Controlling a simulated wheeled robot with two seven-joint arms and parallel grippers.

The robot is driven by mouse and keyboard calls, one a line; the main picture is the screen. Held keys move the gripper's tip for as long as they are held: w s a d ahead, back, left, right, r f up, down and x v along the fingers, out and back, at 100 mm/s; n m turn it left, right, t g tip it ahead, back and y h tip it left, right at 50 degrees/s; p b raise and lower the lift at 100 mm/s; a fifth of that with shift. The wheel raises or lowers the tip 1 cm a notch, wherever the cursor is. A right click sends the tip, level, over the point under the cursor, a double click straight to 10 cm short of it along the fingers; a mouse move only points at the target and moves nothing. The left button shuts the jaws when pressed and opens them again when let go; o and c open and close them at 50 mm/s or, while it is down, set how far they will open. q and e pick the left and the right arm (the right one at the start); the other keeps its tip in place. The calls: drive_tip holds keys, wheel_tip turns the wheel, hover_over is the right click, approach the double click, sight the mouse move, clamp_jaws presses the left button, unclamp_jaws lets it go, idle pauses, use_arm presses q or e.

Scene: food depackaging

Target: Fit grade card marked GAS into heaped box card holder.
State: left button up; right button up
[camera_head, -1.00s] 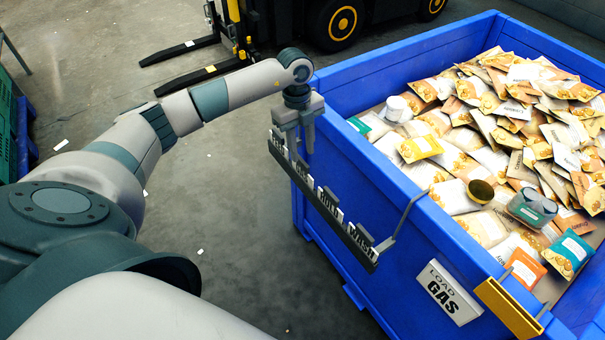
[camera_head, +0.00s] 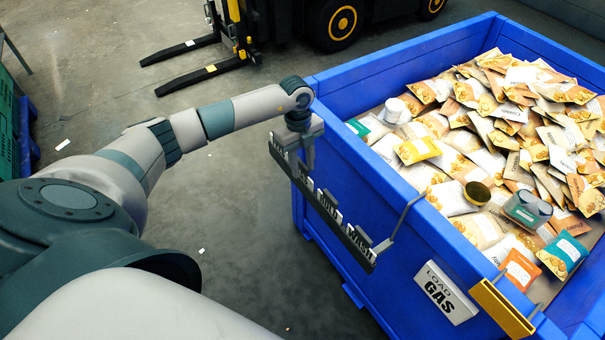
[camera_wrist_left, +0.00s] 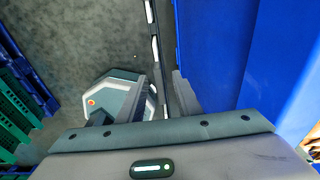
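A dark rack (camera_head: 346,240) of white lettered cards hangs along the near side of the blue box. The HOLD card (camera_head: 331,209) and WASH card (camera_head: 359,238) stand in it; the cards farther up are partly covered by my gripper, and I cannot read GAS on one now. My left gripper (camera_head: 303,160) is at the rack's upper part, pointing down. In the left wrist view its fingers (camera_wrist_left: 145,108) are apart, with the rack between them; no card is clearly gripped. A yellow holder (camera_head: 502,308) hangs on the box's near rim, looking empty. My right gripper is not in view.
The blue box (camera_head: 440,215) is heaped with food packets, jars and tins. A thin metal arm (camera_head: 408,215) joins rack and rim. A forklift (camera_head: 240,40) stands behind on open floor.

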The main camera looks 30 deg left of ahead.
use_arm(q)
drive_tip(key=c, duration=0.7)
clamp_jaws()
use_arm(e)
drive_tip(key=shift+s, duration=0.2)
use_arm(q)
drive_tip(key=shift+r, duration=0.1)
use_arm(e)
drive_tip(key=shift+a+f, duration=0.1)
use_arm(q)
drive_tip(key=shift+r, duration=0.55)
wheel_tip(320, 180, up, 4)
drive_tip(key=shift+f+b, duration=0.1)
drive_tip(key=shift+b, duration=0.75)
wheel_tip(320, 180, up, 4)
drive_tip(key=shift+f+b, duration=0.2)
drive_tip(key=shift+b, duration=0.25)
drive_tip(key=shift+r, duration=0.7)
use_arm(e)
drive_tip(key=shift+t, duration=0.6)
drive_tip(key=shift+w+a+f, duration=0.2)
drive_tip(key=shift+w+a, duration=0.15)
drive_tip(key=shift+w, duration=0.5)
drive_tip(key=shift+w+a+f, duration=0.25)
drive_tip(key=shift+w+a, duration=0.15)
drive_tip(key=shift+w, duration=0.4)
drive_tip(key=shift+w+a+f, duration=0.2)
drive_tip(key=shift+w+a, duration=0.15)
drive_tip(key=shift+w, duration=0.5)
